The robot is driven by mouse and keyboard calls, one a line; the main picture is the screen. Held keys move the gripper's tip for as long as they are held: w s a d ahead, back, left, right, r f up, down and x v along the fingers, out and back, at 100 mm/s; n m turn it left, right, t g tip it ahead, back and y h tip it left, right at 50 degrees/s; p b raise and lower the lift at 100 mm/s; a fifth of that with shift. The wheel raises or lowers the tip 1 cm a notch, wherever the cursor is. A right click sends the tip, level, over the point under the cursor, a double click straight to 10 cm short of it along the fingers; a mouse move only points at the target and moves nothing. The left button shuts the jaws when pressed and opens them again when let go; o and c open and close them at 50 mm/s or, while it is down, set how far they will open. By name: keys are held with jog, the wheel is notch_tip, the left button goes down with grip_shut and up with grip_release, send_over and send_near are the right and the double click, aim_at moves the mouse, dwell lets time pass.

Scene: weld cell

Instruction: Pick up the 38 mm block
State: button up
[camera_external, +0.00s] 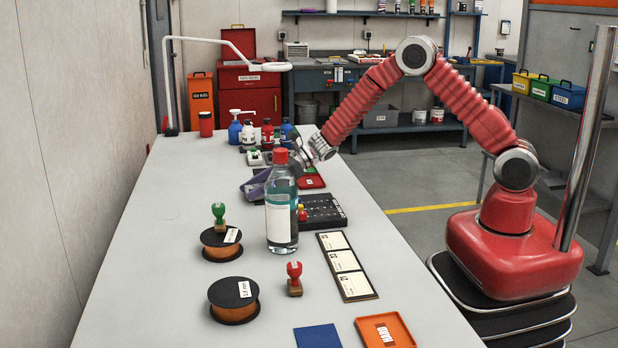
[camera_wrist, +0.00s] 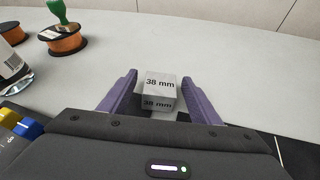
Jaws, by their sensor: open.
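The 38 mm block (camera_wrist: 159,91) is a small grey cube with "38 mm" printed on its top and front faces. It shows in the wrist view, between the two purple fingers of my gripper (camera_wrist: 160,76). The gripper is open, with a narrow gap showing on each side of the block. In the external view my gripper (camera_external: 256,187) is low over the table, behind the clear bottle. I cannot make out the block in that view; the gripper and bottle seem to hide it.
The clear bottle (camera_external: 280,218) with a red cap stands close in front of my gripper. Two orange spools (camera_external: 222,244) and a red-handled stamp (camera_external: 294,280) stand nearer. The table's left side is clear.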

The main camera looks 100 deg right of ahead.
aim_at(254, 186)
jog(key=shift+c, duration=0.4)
jog(key=c, duration=1.2)
notch_tip(254, 186, up, 10)
jog(key=shift+r, duration=0.1)
